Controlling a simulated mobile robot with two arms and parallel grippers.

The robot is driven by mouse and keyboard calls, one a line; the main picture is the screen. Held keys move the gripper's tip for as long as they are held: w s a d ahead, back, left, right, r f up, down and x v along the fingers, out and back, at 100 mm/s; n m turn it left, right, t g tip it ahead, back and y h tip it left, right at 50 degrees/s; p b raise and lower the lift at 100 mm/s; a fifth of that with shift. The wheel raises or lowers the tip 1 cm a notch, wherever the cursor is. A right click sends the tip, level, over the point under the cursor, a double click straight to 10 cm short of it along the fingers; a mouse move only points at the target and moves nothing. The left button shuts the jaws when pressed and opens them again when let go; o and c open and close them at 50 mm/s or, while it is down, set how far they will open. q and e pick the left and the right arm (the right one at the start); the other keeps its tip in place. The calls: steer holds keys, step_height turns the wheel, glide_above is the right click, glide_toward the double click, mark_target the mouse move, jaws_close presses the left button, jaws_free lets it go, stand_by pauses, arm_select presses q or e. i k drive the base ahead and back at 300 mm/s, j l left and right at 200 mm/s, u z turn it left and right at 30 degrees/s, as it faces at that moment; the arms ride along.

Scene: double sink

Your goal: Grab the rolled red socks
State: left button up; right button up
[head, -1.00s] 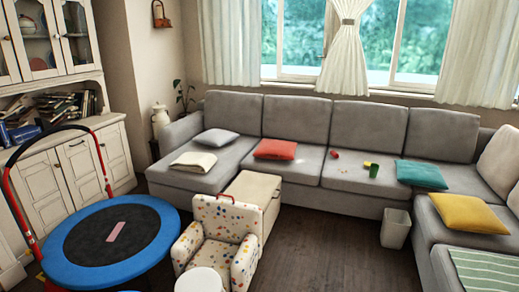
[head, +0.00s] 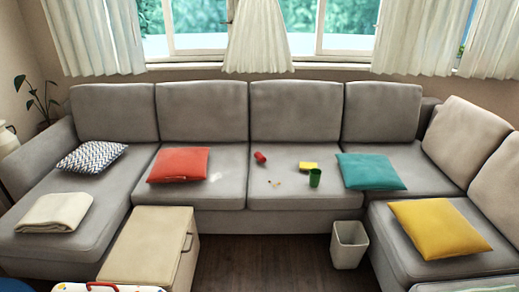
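A small red rolled item (head: 260,158), which looks like the rolled red socks, lies on the seat of the grey sofa (head: 225,195), near the middle cushions. It is small in the head view, so its folds cannot be made out. A green cup (head: 315,178) and a yellow item (head: 308,167) are to its right on the same seat. Neither of my grippers shows in the head view.
A red pillow (head: 179,165) is left of the red item and a teal pillow (head: 371,171) is to the right. A beige chest (head: 150,250) and a white bin (head: 349,245) stand before the sofa. Dark floor (head: 262,262) between them is clear.

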mark_target(258, 157)
steer(key=i, duration=1.05)
steer(key=i+l+u, duration=0.2)
steer(key=i, duration=0.25)
steer(key=i+l+u, duration=0.2)
steer(key=i, duration=0.25)
steer(key=i+l+u, duration=0.2)
steer(key=i, duration=0.2)
